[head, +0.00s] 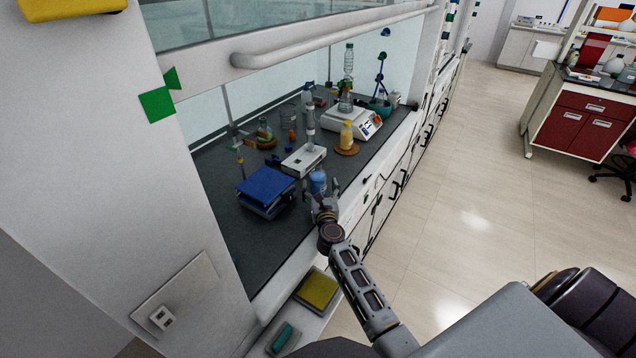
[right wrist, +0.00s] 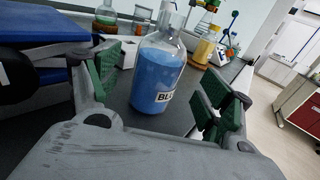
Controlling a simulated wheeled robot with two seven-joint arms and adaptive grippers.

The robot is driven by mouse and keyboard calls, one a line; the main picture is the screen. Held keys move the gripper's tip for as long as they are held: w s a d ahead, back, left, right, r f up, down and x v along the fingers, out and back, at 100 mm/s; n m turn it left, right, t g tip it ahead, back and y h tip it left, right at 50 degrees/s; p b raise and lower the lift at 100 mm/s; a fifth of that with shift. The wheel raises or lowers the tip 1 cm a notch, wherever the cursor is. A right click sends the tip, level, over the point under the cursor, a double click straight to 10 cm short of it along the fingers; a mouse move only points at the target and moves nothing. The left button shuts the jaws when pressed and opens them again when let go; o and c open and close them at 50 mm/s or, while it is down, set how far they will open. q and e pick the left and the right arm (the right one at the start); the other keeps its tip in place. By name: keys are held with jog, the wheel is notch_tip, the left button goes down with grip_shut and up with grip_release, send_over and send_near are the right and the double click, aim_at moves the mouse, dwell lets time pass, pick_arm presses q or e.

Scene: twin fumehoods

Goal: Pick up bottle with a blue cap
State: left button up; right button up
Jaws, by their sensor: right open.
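A clear bottle with blue contents and a white label stands upright on the dark bench near its front edge; it shows in the right wrist view (right wrist: 158,80) and small in the head view (head: 318,181). The top of the bottle is cut off in the right wrist view, so I cannot tell its cap there. My right gripper (head: 325,203) is open, with its green-padded fingers on either side of the bottle in the right wrist view (right wrist: 165,90). A gap shows right of the bottle; contact is not clear. My left gripper is not in view.
A blue lab jack (head: 266,187) stands left of the bottle. Behind are a white stirrer (head: 303,160), a yellow bottle (head: 346,135) and a balance (head: 352,121) with glassware on it. The hood's raised sash and rail (head: 330,38) are above the bench.

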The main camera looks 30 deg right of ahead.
aim_at(318, 165)
jog(key=shift+r+x, duration=0.15)
jog(key=shift+x, duration=0.65)
jog(key=shift+r+x, duration=0.15)
jog(key=shift+x, duration=1.6)
jog(key=shift+c, duration=0.4)
jog(key=c, duration=1.3)
jog(key=shift+r, duration=0.1)
jog(key=shift+r+p, duration=2.4)
jog(key=shift+r, duration=1.3)
jog(key=shift+r+p, duration=0.5)
jog(key=shift+r, duration=0.75)
